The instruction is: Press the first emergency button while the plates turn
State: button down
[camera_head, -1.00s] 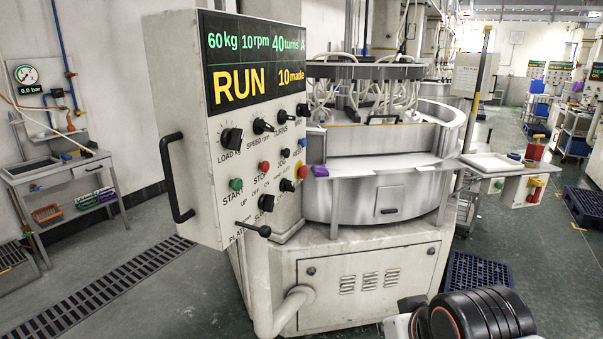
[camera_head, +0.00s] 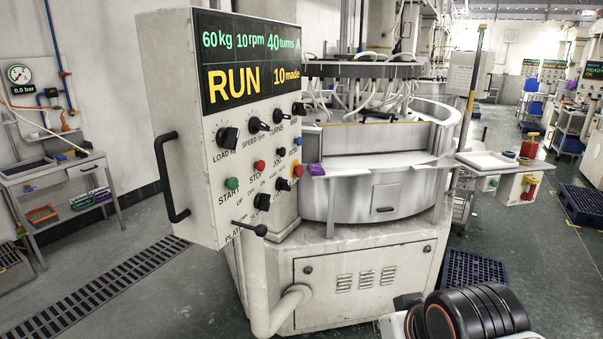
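The control panel (camera_head: 235,130) stands at the left of the lapping machine (camera_head: 375,190). Its display (camera_head: 250,62) reads RUN, 60 kg, 10 rpm, 40 turns and 10 made. A red button on a yellow base (camera_head: 297,171) is at the panel's right edge, looking like an emergency button. Another red-and-yellow button (camera_head: 529,181) is on a small box right of the machine. On the panel are also a red STOP button (camera_head: 259,166) and a green START button (camera_head: 232,184). Whether the plates turn cannot be told. My gripper is not in view; a dark part of my arm shows at the lower right.
A black handle (camera_head: 167,178) and a lever (camera_head: 250,228) stick out from the panel. A purple item (camera_head: 317,170) lies on the machine's rim. A side table (camera_head: 60,180) stands at the left by the wall. Blue pallets (camera_head: 475,270) lie at the right. Floor in front is mostly clear.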

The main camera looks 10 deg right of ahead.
aim_at(298, 171)
jog(key=i+j, duration=0.6)
jog(key=j, duration=0.2)
jog(key=i+j, duration=0.3)
jog(key=j+z, duration=0.05)
jog(key=j, duration=0.05)
